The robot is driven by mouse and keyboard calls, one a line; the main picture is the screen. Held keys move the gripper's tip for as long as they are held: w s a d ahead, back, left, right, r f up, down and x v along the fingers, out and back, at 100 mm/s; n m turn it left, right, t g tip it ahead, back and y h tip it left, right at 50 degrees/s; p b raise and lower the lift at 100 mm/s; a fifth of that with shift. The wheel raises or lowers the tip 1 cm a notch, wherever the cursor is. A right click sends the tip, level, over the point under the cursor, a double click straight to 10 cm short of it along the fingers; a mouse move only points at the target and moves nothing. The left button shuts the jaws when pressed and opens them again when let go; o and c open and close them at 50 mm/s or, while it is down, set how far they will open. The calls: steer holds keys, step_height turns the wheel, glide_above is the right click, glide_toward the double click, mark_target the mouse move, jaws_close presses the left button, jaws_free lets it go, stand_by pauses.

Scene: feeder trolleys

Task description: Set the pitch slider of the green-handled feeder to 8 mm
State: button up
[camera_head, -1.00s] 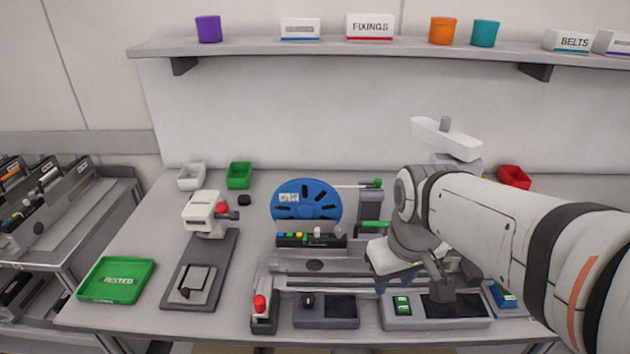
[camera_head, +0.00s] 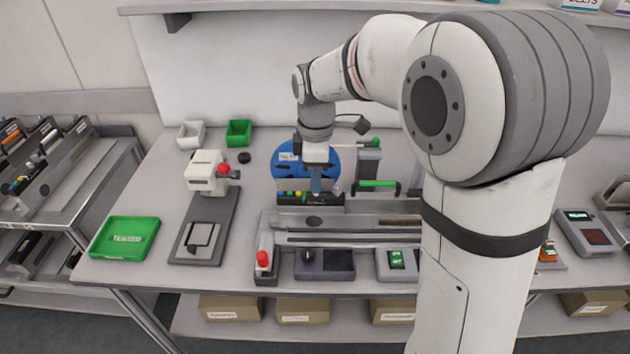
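The green-handled feeder lies across the bench, with a green handle (camera_head: 377,184) on its right and a blue reel (camera_head: 286,160) behind it. Its dark pitch strip (camera_head: 290,200) carries small coloured marks. A pale knob (camera_head: 336,189) stands near the strip's right end. My gripper (camera_head: 316,190) points down at the right part of this strip, in front of the reel. It hides that part of the strip, so I cannot see the slider's setting. Its fingers look narrow and close together; I cannot tell whether they are open, shut or touching the slider.
A press-like device (camera_head: 204,212) and a green tray (camera_head: 124,238) stand to the left. A red-topped knob (camera_head: 263,260) and a control box with green buttons (camera_head: 397,260) are at the front. A trolley of feeders (camera_head: 45,172) is at far left. My arm blocks the right side.

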steer(key=shift+f, duration=1.35)
steer(key=shift+c, duration=0.4)
jaws_close()
